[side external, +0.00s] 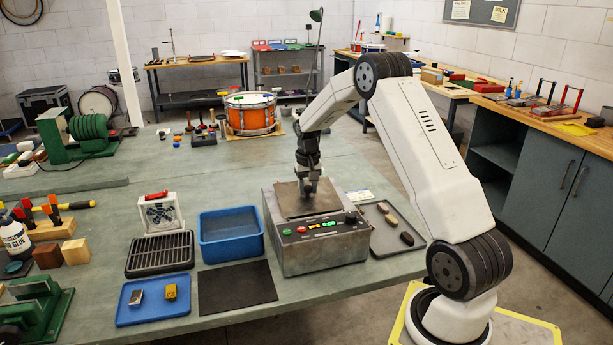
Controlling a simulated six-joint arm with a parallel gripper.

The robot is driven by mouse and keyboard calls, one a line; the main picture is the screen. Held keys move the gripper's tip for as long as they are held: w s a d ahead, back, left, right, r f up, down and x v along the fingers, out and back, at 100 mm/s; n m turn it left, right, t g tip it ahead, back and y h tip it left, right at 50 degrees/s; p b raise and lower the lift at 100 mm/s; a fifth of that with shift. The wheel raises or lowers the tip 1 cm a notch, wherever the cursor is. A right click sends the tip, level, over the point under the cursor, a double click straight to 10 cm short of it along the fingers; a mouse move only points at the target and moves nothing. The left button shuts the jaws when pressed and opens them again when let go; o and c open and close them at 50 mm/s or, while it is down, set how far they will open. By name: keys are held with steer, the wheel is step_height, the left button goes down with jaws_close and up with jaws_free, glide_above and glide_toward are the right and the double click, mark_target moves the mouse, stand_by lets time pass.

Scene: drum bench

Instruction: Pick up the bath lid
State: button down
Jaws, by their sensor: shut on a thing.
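The bath lid (288,203) is a flat brownish-grey plate on top of the metal bath (322,254), a box with a front panel of lit buttons. The lid looks level and covers the opening. I cannot tell whether a small gap separates it from the rim. My gripper (308,191) points straight down over the middle of the lid. It is shut on the lid, at what seems to be a small handle that the fingers mostly hide.
Left of the bath are a blue tub (231,252), a black mat (237,287), a drying rack (160,252), a small fan (161,213) and a blue tray (154,312). A grey tray (381,243) with blocks is on the right. An orange drum (250,115) stands behind.

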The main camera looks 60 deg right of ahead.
steer(key=shift+r, duration=0.15)
steer(key=shift+r, duration=0.8)
steer(key=s+a+r, duration=0.7)
steer(key=s+r, duration=0.4)
steer(key=s, duration=0.1)
steer(key=shift+r, duration=0.1)
stand_by(0.4)
steer(key=g+y, duration=0.1)
glide_toward(309, 189)
steer(key=f, duration=0.1)
steer(key=s+f, duration=0.1)
steer(key=f, duration=0.1)
steer(key=a+f, duration=0.1)
steer(key=f, duration=0.1)
steer(key=shift+s, duration=0.35)
steer(key=shift+w+d+f+g+y, duration=0.1)
steer(key=shift+w+f+g+y, duration=0.25)
steer(key=shift+f, duration=0.2)
